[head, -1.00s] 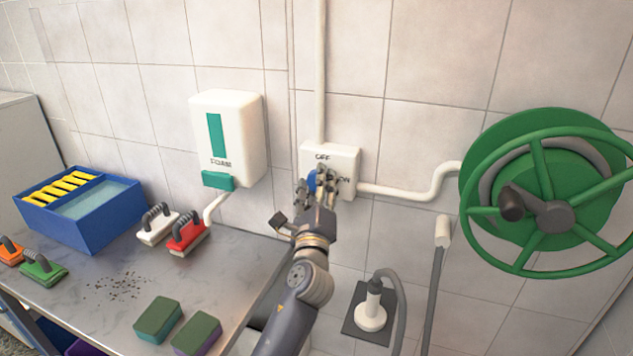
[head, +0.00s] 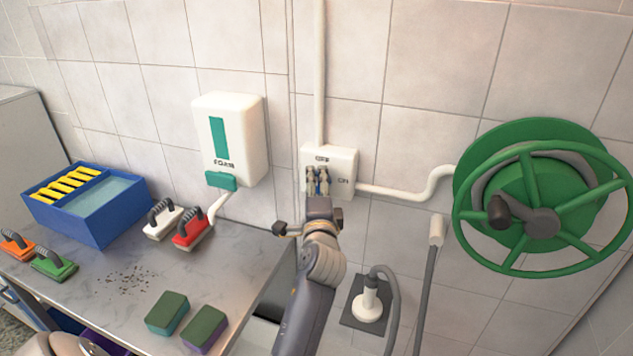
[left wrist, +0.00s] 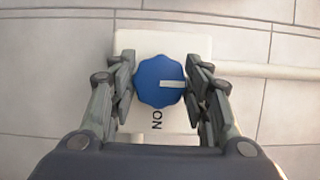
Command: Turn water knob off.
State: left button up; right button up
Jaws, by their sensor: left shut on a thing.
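The blue water knob (left wrist: 152,78) is on a white valve box (head: 345,160) on the tiled wall. The box has OFF at its top and ON at its right in the head view. My left gripper (head: 318,182) is shut on the knob, with a finger on either side. In the left wrist view the knob's white mark points right, along the side where a pipe leaves the box. The ON label lies below the knob there, a quarter turn from the mark. The OFF label is not visible there. My right gripper is not in view.
A green hose reel (head: 540,205) stands out from the wall at right. A soap dispenser (head: 231,140) hangs to the left. The counter (head: 120,305) holds a blue bin (head: 95,225), brushes and sponges. A sprayer (head: 369,303) hangs below the box.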

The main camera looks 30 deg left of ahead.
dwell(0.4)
pick_arm(q)
jog(key=o, duration=1)
jog(key=shift+r, duration=0.1)
